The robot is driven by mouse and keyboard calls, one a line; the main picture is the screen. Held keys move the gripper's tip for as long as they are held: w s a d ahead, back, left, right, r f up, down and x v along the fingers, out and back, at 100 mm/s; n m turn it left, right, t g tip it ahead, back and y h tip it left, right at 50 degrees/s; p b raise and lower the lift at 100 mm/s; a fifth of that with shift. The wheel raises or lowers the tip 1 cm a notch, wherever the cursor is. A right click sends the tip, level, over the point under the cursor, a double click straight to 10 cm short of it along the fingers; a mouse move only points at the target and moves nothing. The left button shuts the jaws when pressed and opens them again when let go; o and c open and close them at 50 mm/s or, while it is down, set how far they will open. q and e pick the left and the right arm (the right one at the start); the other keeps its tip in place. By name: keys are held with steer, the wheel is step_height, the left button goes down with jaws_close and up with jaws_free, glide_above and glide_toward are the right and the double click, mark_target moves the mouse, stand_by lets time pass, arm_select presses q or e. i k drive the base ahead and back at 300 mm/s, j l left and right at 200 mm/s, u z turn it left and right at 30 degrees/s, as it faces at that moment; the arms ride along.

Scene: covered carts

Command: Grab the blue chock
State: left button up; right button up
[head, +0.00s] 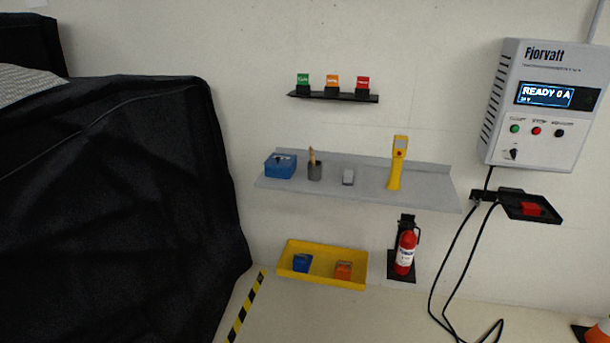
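The blue chock (302,263) lies in the left part of a shallow yellow tray (322,282) low against the wall. An orange chock (343,271) lies in the same tray, to the right of the blue one, with a gap between them. Nothing covers the blue chock from this view. Neither of my grippers shows in the head view.
A grey shelf (430,192) above the tray holds a blue box (281,166), a cup and a yellow handheld device (398,165). A fire extinguisher (405,252) hangs right of the tray. A black covered cart (110,210) fills the left. Cables (450,270) hang at right.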

mark_target(301, 262)
steer(key=i, duration=1.7)
steer(key=i+z, duration=0.2)
steer(key=i, duration=0.3)
steer(key=i+j+z, duration=0.2)
steer(key=i, duration=0.25)
